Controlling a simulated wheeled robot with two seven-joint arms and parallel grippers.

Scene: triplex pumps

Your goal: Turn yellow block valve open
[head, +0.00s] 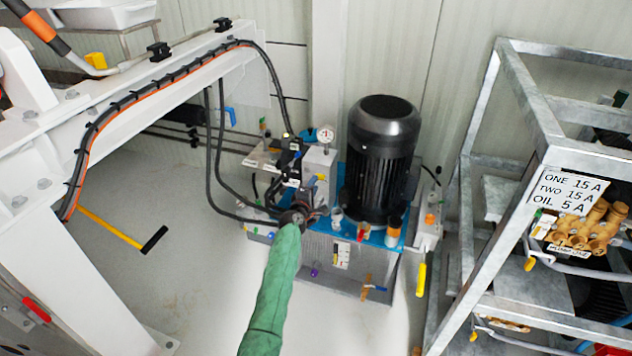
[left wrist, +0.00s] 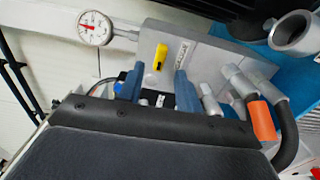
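The yellow block valve handle (left wrist: 160,57) is a small upright yellow lever on a grey block (left wrist: 200,52) in the left wrist view. My left gripper (left wrist: 159,80) has two blue fingers standing apart, and the handle shows between and beyond their tips. I see no contact with it. In the head view my left gripper (head: 297,214), at the end of a green-sleeved arm, is over the front of the pump unit, below the grey block (head: 320,160). My right gripper is not in view.
A pressure gauge (left wrist: 95,28) stands left of the block. An orange-sleeved hose (left wrist: 262,120) and metal fittings crowd the right of my fingers. A black motor (head: 384,150) stands behind right. A metal frame (head: 510,100) is at right. Black hoses (head: 211,150) hang at left.

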